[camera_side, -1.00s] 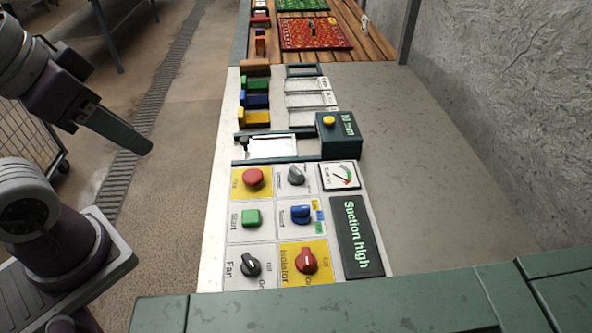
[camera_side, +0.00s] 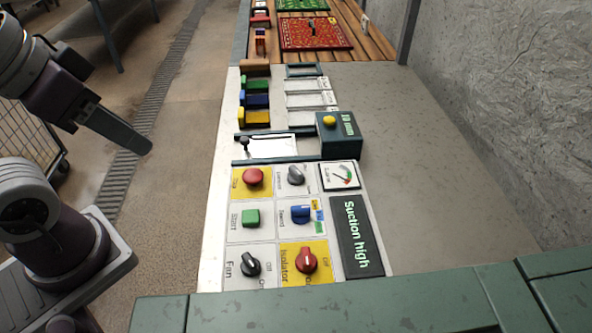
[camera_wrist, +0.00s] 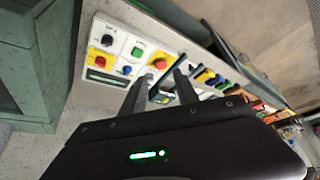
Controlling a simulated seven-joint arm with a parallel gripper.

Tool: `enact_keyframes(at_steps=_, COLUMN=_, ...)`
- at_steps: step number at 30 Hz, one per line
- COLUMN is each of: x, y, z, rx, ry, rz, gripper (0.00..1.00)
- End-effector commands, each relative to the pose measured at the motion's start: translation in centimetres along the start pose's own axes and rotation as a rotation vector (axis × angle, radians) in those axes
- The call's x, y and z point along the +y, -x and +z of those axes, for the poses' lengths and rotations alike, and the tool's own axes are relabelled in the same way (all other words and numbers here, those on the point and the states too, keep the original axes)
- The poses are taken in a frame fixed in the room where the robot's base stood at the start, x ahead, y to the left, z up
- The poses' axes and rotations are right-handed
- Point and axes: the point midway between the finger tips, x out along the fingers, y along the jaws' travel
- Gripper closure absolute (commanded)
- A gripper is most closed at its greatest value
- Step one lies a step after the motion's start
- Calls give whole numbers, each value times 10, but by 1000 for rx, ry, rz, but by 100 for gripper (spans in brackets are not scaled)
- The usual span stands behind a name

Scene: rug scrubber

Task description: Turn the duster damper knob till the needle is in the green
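The damper knob (camera_side: 296,175) is a grey knob on a white plate in the top row of the panel, left of the gauge. Its label is too small to read. The gauge (camera_side: 339,175) has a white face with red and green marks. Its thin needle seems to lean to the upper left; its exact reading is too small to tell. The display (camera_side: 357,237) reads "Suction high". In the wrist view, my gripper (camera_wrist: 162,72) is open, its two dark fingers apart, with the grey knob (camera_wrist: 149,77) showing between them. No contact with it shows.
A red button (camera_side: 253,177), green button (camera_side: 251,218), blue knob (camera_side: 301,215), black knob (camera_side: 250,265) and red isolator knob (camera_side: 306,261) crowd the panel. Behind stands a dark box (camera_side: 339,136) with a yellow button. The grey bench to the right is clear.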

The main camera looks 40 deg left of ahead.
Motion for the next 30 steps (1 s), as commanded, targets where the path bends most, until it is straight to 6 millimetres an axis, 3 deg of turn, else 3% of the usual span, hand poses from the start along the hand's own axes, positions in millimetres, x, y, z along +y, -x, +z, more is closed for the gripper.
enact_keyframes(at_steps=5, x=0, y=0, z=0, rx=0, ry=0, rz=0, gripper=64)
enact_keyframes(at_steps=8, x=1, y=0, z=-3, rx=-6, ry=-2, rz=5, gripper=48)
enact_keyframes(at_steps=11, x=6, y=-4, z=-29, rx=-61, ry=-18, rz=40, gripper=44)
enact_keyframes(at_steps=13, x=13, y=-18, z=-62, rx=-129, ry=-39, rz=76, gripper=44)
enact_keyframes(at_steps=16, x=26, y=-57, z=-111, rx=-236, ry=-78, rz=110, gripper=44)
enact_keyframes(at_steps=18, x=38, y=-96, z=-137, rx=-306, ry=-110, rz=116, gripper=44)
enact_keyframes(at_steps=21, x=54, y=-157, z=-160, rx=-391, ry=-164, rz=104, gripper=44)
enact_keyframes(at_steps=25, x=69, y=-219, z=-167, rx=-460, ry=-225, rz=78, gripper=44)
enact_keyframes(at_steps=30, x=75, y=-252, z=-164, rx=-490, ry=-258, rz=64, gripper=44)
